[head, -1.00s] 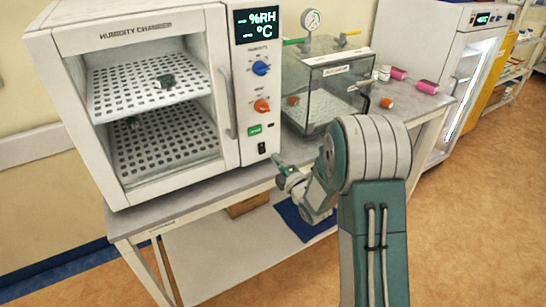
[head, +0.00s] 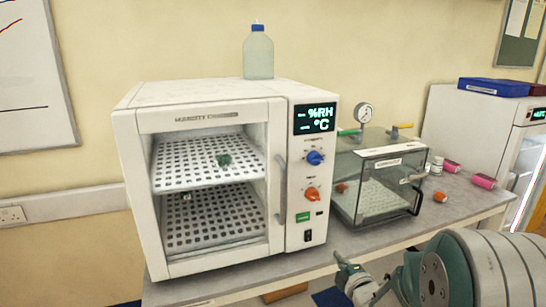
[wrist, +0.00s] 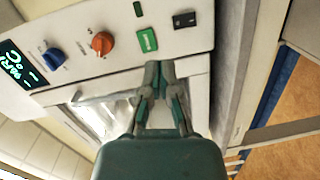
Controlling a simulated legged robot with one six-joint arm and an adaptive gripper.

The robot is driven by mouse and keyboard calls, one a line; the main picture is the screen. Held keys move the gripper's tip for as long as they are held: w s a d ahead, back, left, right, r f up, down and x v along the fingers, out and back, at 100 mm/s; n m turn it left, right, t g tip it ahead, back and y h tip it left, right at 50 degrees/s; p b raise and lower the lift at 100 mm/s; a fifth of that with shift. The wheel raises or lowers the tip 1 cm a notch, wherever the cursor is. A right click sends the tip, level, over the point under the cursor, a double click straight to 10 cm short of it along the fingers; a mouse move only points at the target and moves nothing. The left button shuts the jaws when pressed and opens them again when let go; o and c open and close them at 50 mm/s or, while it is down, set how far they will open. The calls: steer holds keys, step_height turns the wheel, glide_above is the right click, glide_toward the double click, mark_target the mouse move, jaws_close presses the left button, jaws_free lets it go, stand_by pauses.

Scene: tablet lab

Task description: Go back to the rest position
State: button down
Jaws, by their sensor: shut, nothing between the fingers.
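My gripper (head: 342,262) is at the bottom of the head view, in front of the table edge, below and right of the humidity chamber (head: 130,190). In the wrist view my gripper (wrist: 160,68) has its fingertips together with nothing between them. The wrist view shows the chamber's control panel (wrist: 75,50) beyond the fingers, with the green switch (wrist: 147,41) just above the tips. My arm is folded at the lower right of the head view. Whether the fingertips touch the chamber cannot be told.
A clear vacuum box (head: 378,185) with a gauge stands right of the chamber. A small white bottle (head: 437,165) and pink-red vials (head: 484,181) lie near it on the table (head: 470,208). A blue-capped bottle (head: 258,55) stands on the chamber. A white cabinet (head: 465,130) is at right.

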steer(key=s+a+r+m+g+h, duration=0.1)
steer(key=s+r+m+g, duration=0.1)
steer(key=s+m, duration=0.4)
steer(key=s+a+r+m+g+h, duration=0.1)
steer(key=s+r+m+g, duration=0.2)
steer(key=s, duration=1)
steer(key=s+a+r+m+g+h, duration=0.1)
steer(key=s+r+m+g, duration=0.2)
steer(key=s+m+g, duration=0.3)
steer(key=s+m, duration=0.3)
steer(key=s, duration=0.1)
steer(key=shift+s+r+m+h, duration=0.15)
steer(key=shift+s+m+h, duration=0.15)
steer(key=shift+a, duration=0.1)
